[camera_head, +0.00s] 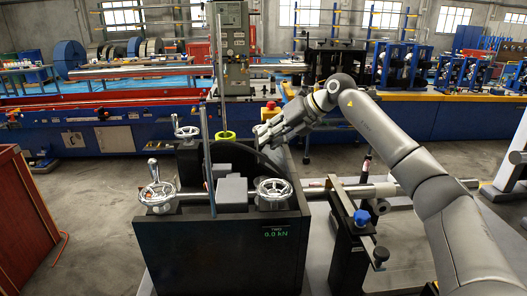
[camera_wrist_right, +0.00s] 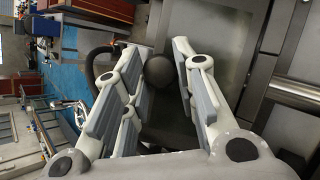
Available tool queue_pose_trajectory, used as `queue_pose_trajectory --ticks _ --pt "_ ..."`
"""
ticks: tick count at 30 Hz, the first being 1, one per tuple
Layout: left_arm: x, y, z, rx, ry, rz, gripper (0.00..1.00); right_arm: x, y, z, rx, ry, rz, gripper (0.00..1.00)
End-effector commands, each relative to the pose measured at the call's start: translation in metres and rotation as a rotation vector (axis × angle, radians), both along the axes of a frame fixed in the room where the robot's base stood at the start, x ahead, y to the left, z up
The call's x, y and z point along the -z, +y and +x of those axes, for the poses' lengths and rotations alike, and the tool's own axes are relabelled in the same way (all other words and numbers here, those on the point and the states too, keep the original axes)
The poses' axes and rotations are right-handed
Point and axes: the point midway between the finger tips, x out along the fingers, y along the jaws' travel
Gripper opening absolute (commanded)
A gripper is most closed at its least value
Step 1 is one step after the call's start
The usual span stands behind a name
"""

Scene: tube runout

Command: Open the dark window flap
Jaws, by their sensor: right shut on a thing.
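My right gripper (camera_head: 264,133) reaches in from the right to the back right of the dark machine box. In the right wrist view, its grey-padded fingers (camera_wrist_right: 155,58) stand on either side of a dark round knob (camera_wrist_right: 159,72) and are shut on it. A dark flat surface (camera_wrist_right: 172,118) shows below the knob between the fingers; it looks like part of the flap. In the head view, a dark curved panel (camera_head: 238,156), apparently the window flap, stands behind the handwheels. My fingers and hand hide part of it, so its exact angle is unclear. My left gripper is out of view.
The black machine box (camera_head: 220,255) carries several silver handwheels (camera_head: 273,192) and a force display (camera_head: 281,231). A steel tube (camera_head: 345,188) on a black stand (camera_head: 352,230) lies to its right, under my right arm. A red cabinet (camera_head: 22,225) stands at left.

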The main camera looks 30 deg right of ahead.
Motion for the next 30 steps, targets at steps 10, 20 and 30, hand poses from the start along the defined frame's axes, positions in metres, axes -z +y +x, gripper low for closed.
queue_pose_trajectory --ticks 10,20,30 --pt "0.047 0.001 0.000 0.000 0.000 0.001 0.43 -0.002 -0.032 -0.015 0.005 -0.146 0.299 0.00" --pt "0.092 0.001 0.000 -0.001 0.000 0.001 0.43 -0.001 -0.060 -0.028 0.003 -0.277 0.566 0.00" --pt "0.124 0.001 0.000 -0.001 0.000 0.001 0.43 0.001 -0.078 -0.037 0.002 -0.367 0.753 0.00"
